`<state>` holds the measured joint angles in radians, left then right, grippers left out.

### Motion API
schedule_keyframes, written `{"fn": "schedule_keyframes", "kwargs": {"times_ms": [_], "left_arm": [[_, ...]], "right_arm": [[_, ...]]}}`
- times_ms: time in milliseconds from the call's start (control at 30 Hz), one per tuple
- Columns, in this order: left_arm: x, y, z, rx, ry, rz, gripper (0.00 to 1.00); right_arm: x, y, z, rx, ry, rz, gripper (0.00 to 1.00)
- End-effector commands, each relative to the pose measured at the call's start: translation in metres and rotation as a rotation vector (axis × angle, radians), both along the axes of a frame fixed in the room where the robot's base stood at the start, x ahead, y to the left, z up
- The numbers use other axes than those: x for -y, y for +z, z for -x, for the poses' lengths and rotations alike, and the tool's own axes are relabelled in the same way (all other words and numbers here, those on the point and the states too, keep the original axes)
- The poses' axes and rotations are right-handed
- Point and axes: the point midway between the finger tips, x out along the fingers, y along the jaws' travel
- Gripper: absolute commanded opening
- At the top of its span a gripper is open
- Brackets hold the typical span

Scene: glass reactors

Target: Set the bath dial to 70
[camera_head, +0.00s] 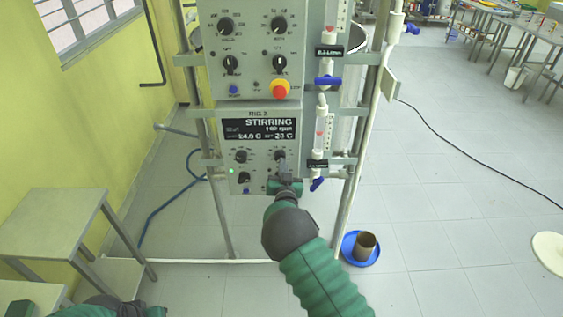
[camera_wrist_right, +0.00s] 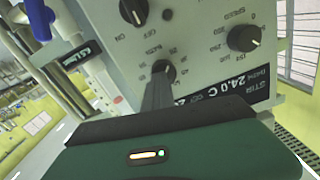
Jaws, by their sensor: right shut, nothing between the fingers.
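The grey RIG 2 control panel (camera_head: 230,150) stands in the middle of the head view, its display (camera_head: 260,130) reading STIRRING 140 rpm, 24.0 C and a set value that looks like 20 C. The bath dial (camera_wrist_right: 164,68) is a black knob with a numbered scale. It sits just beyond my right fingertips in the right wrist view, and its pointer is hard to read. My right gripper (camera_head: 281,165) is shut with nothing held, its fingers (camera_wrist_right: 157,92) pointing at the dial; contact is unclear. Part of my left arm shows at the lower left; its jaws cannot be made out.
Other knobs (camera_head: 240,156) sit beside the dial; the speed knob (camera_wrist_right: 244,38) also shows in the wrist view. A red stop button (camera_head: 280,89) is above. Blue valves (camera_head: 317,184) and glass tubing stand to the right. A metal table (camera_head: 50,215) is at left.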

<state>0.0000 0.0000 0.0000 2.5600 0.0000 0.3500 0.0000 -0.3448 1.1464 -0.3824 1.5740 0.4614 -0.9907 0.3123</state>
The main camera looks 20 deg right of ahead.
Motion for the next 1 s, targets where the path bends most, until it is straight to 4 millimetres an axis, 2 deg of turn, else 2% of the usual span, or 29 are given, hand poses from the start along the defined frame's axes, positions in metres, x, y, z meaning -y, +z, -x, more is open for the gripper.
{"fn": "schedule_keyframes", "kwargs": {"times_ms": [33, 67, 100, 233, 400, 1000], "left_arm": [[0.000, 0.001, 0.000, 0.000, 0.000, 0.000, 0.36], [0.000, 0.001, 0.000, 0.000, 0.000, 0.000, 0.36], [0.000, 0.001, 0.000, 0.000, 0.000, 0.000, 0.36], [0.000, 0.004, 0.000, 0.000, 0.000, 0.000, 0.36], [0.000, 0.010, 0.000, 0.000, 0.000, 0.000, 0.36], [0.000, 0.025, 0.001, 0.000, 0.000, 0.000, 0.36]], "right_arm": [[-0.001, 0.023, -0.009, 0.046, 0.008, 0.006, 0.10], [-0.001, 0.023, -0.009, 0.046, 0.008, 0.006, 0.14], [0.003, 0.006, -0.006, 0.013, 0.001, 0.005, 0.19], [0.003, 0.005, -0.001, 0.007, -0.002, 0.004, 0.36], [0.003, 0.002, 0.016, 0.002, -0.005, 0.000, 0.58], [-0.017, 0.000, 0.069, 0.000, 0.000, 0.000, 0.58]]}}
